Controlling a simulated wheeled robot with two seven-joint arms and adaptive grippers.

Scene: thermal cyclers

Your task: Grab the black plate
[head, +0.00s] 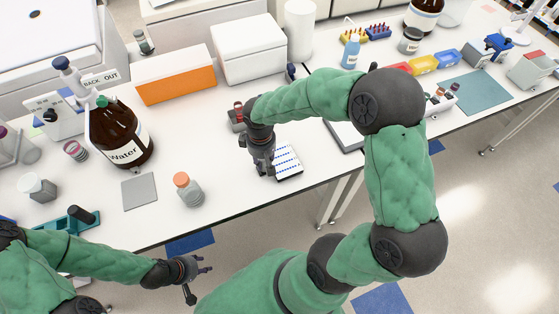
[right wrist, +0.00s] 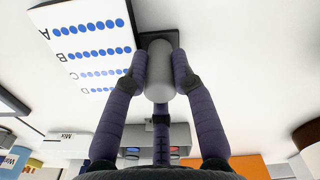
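The fingers look close against the cylinder, but firm contact cannot be told. In the head view my right gripper (head: 265,170) hides most of the plate. My left gripper (head: 203,282) is open and empty, off the table's front edge.
A capped bottle (head: 188,190), a grey mat (head: 139,191) and a brown Water bottle (head: 120,135) are to the left.

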